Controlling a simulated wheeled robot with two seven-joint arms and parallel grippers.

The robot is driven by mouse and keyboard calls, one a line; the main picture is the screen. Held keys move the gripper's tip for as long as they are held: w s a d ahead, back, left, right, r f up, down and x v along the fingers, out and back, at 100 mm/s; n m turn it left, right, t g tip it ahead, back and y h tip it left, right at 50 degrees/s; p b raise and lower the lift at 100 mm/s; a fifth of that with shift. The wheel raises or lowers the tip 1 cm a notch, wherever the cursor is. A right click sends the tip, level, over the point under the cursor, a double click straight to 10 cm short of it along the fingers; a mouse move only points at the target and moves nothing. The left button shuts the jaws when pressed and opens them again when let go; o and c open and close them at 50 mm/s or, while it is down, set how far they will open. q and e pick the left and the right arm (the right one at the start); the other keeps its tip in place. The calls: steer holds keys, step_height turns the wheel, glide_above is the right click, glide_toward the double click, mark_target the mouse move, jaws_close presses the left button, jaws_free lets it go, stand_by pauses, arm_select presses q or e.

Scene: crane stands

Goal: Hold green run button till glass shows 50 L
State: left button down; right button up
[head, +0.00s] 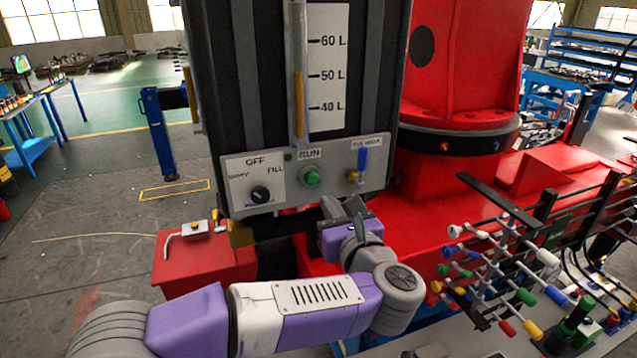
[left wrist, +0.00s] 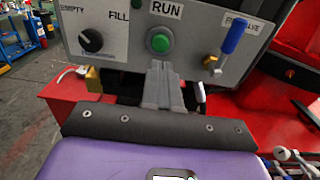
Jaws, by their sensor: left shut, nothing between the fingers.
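The round green run button (head: 312,177) sits under the RUN label on a grey panel (head: 230,208). It also shows in the left wrist view (left wrist: 159,42). Above it, the upright sight glass (head: 298,100) holds an amber column whose top looks about level with the 50 L mark, perhaps slightly above, on the white scale (head: 328,55). My left gripper (head: 333,208) is shut and empty, below the button. In the left wrist view its fingertips (left wrist: 159,68) point at the panel just under the button, apparently apart from it. My right gripper is not in view.
A black selector knob (head: 260,194) marked EMPTY, OFF and FILL is left of the button. A blue-handled valve (head: 362,160) is to its right. A red box (head: 205,262) stands lower left, and a rack of coloured-tipped pegs (head: 500,265) lower right.

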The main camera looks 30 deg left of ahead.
mark_target(313, 181)
arm_select(q)
steer(key=p+x, duration=0.1)
steer(key=x, duration=0.6)
steer(key=shift+p, duration=0.35)
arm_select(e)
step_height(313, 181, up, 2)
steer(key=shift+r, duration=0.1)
